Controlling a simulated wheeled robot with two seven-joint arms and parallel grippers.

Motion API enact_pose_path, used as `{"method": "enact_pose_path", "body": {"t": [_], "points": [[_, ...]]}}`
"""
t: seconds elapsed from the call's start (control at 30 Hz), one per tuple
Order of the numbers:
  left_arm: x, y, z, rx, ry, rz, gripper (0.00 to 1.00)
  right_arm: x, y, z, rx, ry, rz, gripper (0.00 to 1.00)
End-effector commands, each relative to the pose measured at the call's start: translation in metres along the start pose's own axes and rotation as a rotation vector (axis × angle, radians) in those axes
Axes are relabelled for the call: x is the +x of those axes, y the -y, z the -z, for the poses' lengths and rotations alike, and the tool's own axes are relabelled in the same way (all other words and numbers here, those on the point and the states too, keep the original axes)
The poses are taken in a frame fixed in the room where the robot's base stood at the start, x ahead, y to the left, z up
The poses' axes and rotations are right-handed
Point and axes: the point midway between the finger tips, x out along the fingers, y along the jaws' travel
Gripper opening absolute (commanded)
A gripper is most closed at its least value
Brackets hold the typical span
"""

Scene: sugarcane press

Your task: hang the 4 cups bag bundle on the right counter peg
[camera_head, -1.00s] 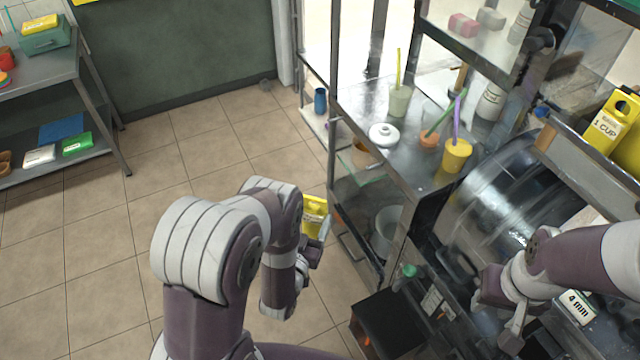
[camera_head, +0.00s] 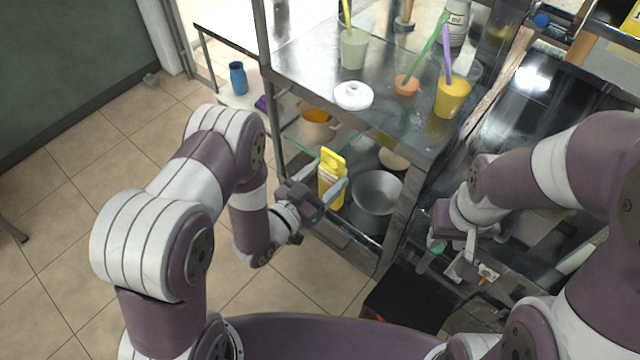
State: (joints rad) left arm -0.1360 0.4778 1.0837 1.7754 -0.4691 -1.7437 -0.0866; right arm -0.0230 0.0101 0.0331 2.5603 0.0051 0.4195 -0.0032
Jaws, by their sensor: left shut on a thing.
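My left gripper (camera_head: 326,193) is shut on a yellow bag bundle (camera_head: 331,172), which hangs upright between the fingers. A hole shows in the bundle's top tab, and its label is too small to read. It is in front of the open shelf below the steel counter (camera_head: 306,68). I cannot make out the right counter peg. My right gripper (camera_head: 467,250) is beside the press at the lower right; its fingers are partly hidden and I see nothing clearly held in it.
On the counter stand cups with straws (camera_head: 453,95), a white lid (camera_head: 353,95) and a white bottle (camera_head: 457,22). A metal bowl (camera_head: 377,192) and an orange pot (camera_head: 317,122) sit on the shelves below. A blue cup (camera_head: 238,78) stands to the left.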

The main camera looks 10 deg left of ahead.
Motion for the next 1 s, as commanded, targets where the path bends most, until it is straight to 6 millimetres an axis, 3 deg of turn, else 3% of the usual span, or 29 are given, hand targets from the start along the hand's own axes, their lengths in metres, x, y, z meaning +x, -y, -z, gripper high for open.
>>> {"method": "enact_pose_path", "body": {"t": [1.0], "points": [[0.084, 0.002, -0.006, 0.000, -0.004, 0.004, 0.39, 0.020, 0.000, -0.002, 0.000, 0.000, 0.000, 0.38]]}}
